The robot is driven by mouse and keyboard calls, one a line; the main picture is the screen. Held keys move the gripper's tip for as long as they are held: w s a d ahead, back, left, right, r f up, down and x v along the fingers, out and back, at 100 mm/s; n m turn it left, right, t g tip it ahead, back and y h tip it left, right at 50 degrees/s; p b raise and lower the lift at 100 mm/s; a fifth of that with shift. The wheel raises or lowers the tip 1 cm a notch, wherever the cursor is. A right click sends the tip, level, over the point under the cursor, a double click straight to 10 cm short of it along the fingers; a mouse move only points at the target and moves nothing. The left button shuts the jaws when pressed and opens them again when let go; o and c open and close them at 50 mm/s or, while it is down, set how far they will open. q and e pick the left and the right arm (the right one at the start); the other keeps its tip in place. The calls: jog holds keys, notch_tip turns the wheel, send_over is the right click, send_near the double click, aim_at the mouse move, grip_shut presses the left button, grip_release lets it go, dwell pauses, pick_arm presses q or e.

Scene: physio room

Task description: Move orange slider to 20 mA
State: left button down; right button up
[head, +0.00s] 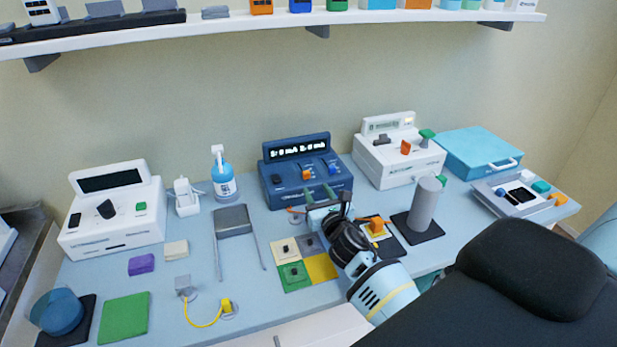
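A dark blue device (300,196) with a lit two-part display (299,149) stands at the back middle of the table. Its sloped panel carries an orange slider (307,174) on the left part and a blue slider (332,167) to the right. The display digits are too small to read surely. My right gripper (320,192) is just in front of the device's front face, below the orange slider. Its two fingers are apart with nothing seen between them, and it looks clear of the slider. My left gripper is not in view.
A white device (399,160) with an orange knob (406,147) stands right, a white device (110,215) left. A grey cylinder (422,205) stands right of my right arm. A shelf (250,27) hangs above.

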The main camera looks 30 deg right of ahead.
aim_at(307, 175)
jog(key=x, duration=0.7)
jog(key=shift+w+b, duration=0.15)
jog(key=shift+b, duration=0.15)
grip_shut()
